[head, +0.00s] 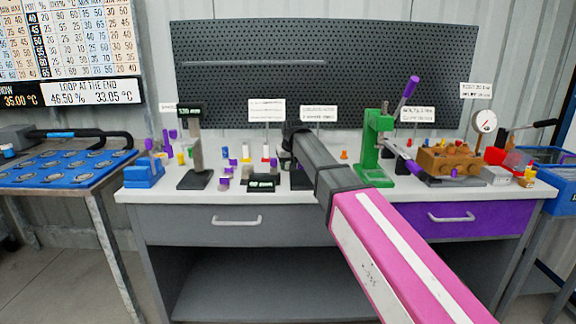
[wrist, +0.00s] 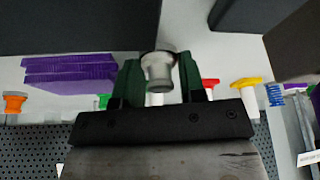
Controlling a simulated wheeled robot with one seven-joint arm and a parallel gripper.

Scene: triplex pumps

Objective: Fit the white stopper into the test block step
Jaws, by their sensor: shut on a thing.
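In the wrist view my gripper (wrist: 157,72) has its green fingers shut on a pale stopper (wrist: 157,70), which has a wide rounded head and a narrower body. In the head view my pink and grey arm reaches over the bench and hides the gripper's fingers and the stopper. A brown-orange block with fittings (head: 448,160), likely the test block, stands at the right of the bench, well apart from my arm's far end. Its step cannot be made out.
A green press (head: 378,140) with a purple lever stands between my arm and the brown block. A gauge (head: 484,121) rises behind the block. Small coloured parts and a dark stand (head: 195,150) occupy the bench's left. A purple ribbed object (wrist: 70,72) lies beside my gripper.

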